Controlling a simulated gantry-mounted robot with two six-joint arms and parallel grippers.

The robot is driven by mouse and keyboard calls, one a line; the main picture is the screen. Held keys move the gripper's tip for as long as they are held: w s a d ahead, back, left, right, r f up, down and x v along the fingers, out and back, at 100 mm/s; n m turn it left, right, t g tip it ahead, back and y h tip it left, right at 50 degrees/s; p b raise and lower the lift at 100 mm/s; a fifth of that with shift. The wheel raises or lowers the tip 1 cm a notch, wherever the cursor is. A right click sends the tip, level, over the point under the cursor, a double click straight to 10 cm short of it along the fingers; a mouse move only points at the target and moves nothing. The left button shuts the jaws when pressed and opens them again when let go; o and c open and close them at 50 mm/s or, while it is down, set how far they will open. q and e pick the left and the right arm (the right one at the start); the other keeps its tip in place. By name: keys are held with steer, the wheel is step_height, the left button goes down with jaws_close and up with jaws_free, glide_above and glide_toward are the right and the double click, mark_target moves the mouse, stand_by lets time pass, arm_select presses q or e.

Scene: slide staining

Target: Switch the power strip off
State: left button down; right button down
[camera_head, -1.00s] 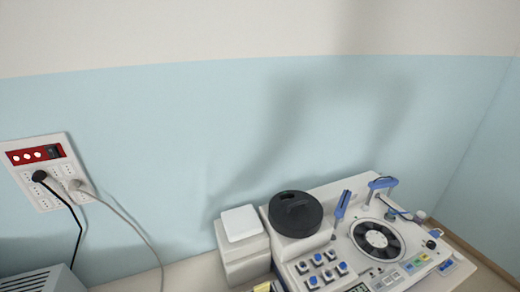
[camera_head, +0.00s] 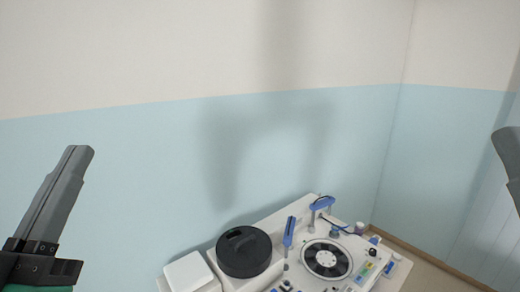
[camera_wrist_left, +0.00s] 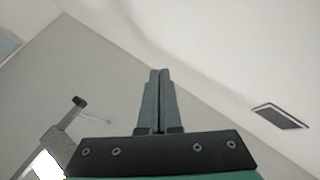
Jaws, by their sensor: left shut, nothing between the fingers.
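The power strip is not in view now; one second ago the head view showed a white wall-mounted strip with a red panel and a dark switch at the left. My left gripper (camera_head: 79,152) is raised at the left of the head view, in front of the blue and cream wall, with its fingers together and empty. In the left wrist view its two fingers (camera_wrist_left: 160,74) touch each other and hold nothing. A grey part of my right gripper (camera_head: 510,155) shows at the right edge of the head view; its fingertips cannot be told apart.
A white staining machine with a round dark fan-like disc (camera_head: 327,260) stands on the bench at the bottom. A black round lid (camera_head: 244,252) and a white box (camera_head: 191,272) are to its left. In the left wrist view a dark rectangular panel (camera_wrist_left: 281,116) lies right.

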arm_select(q)
steer(key=s+d+r+t+h, duration=0.1)
steer(key=s+d+r+t, duration=0.1)
steer(key=s, duration=0.5)
steer(key=shift+r+m+h, duration=0.3)
steer(key=shift+r+m, duration=0.1)
steer(key=shift+r, duration=0.5)
